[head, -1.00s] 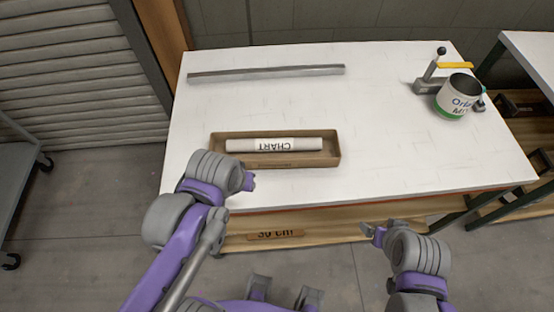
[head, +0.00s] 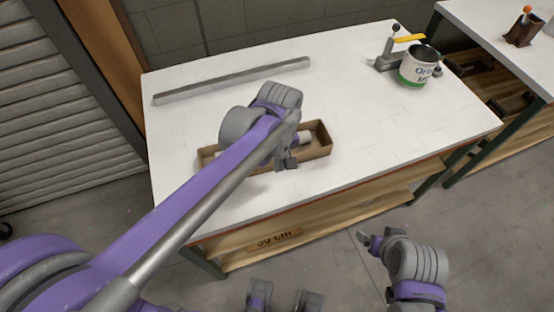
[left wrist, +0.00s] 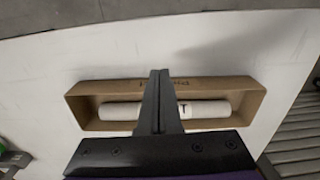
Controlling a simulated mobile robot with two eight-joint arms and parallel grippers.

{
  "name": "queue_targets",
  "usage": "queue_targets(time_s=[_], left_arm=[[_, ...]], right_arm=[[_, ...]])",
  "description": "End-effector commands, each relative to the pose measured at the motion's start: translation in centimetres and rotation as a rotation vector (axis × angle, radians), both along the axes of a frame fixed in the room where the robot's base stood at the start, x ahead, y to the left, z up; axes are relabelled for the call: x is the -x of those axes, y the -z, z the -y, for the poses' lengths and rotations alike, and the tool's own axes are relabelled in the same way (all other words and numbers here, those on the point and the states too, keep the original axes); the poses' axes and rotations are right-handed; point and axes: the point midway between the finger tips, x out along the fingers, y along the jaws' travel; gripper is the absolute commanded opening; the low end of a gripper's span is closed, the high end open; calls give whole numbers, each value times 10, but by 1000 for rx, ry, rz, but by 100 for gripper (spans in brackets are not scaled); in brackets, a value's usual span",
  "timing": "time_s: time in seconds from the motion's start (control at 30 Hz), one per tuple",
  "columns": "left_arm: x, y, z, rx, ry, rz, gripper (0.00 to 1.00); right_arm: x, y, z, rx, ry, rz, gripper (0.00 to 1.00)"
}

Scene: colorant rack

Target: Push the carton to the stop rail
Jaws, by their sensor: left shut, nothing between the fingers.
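The carton (head: 318,150) is a long, shallow, open brown box on the white table, with a white rolled chart (head: 305,138) lying in it. The stop rail (head: 232,80) is a grey bar lying farther back on the table, apart from the carton. My left gripper (head: 287,163) is shut and empty over the carton's near side, and its arm hides much of the box. In the left wrist view its closed fingers (left wrist: 158,100) cross in front of the carton (left wrist: 215,85); contact cannot be told. My right gripper (head: 367,241) is low in front of the table, its fingers unclear.
A clamp-like fixture (head: 390,58) with a yellow lever and a white-and-green can (head: 418,68) stand at the table's back right. A second table (head: 480,20) is beyond. The tabletop between carton and rail looks clear.

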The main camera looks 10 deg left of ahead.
Motion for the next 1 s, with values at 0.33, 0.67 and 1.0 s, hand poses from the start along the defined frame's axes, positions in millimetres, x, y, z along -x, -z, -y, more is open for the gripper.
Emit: queue_targets(time_s=[0.33,0.67,1.0], left_arm=[[-2,73,-2,0,-1,0,0],[-32,69,-22,-1,0,1,0],[-33,69,-23,0,1,1,0]], right_arm=[[2,9,0,0,0,-4,86],[1,3,0,0,0,-1,86],[1,4,0,0,0,-2,86]])
